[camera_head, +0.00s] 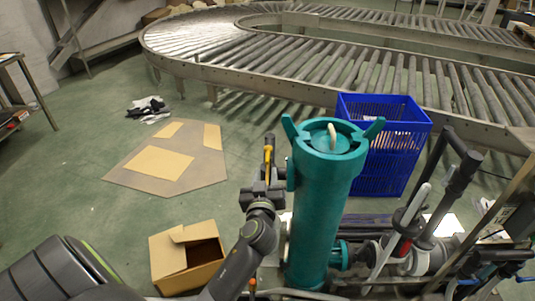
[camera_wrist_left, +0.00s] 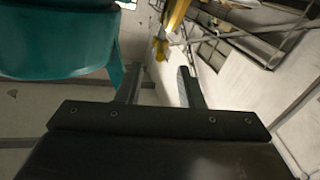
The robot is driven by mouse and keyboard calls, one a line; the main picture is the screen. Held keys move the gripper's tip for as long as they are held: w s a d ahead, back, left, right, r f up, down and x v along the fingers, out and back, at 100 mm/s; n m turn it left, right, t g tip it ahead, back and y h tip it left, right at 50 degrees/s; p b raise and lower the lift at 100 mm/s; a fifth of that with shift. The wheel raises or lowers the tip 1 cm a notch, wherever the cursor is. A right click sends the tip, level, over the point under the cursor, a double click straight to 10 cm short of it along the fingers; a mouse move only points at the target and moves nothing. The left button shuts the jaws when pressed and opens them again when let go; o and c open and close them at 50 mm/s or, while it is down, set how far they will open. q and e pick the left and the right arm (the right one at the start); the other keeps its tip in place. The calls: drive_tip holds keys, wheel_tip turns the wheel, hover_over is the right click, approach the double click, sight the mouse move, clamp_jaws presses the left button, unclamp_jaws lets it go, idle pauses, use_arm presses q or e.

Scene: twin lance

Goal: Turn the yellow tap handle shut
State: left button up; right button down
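The yellow tap handle (camera_head: 268,164) is a narrow upright strip just left of the teal cylinder (camera_head: 322,215) in the head view. In the left wrist view the yellow handle (camera_wrist_left: 174,18) shows at the top, beyond the fingertips. My left gripper (camera_head: 266,172) is right at the handle in the head view and partly overlaps it. In the left wrist view its two fingers (camera_wrist_left: 159,78) stand apart with a gap between them, and nothing is seen clamped there. Whether a finger touches the handle I cannot tell. My right gripper cannot be made out.
The teal cylinder stands close on the right of my left gripper, and its side (camera_wrist_left: 60,45) fills the wrist view's upper left. A blue crate (camera_head: 384,180) is behind it. Pipes crowd the right. An open cardboard box (camera_head: 168,262) lies lower left.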

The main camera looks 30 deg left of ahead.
sight(268, 155)
use_arm(q)
drive_tip(key=p+x, duration=0.1)
drive_tip(key=x, duration=0.8)
drive_tip(key=c, duration=0.6)
drive_tip(key=shift+d+r, duration=0.1)
drive_tip(key=shift+r, duration=0.05)
clamp_jaws()
drive_tip(key=shift+s, duration=0.1)
drive_tip(key=shift+r, duration=0.2)
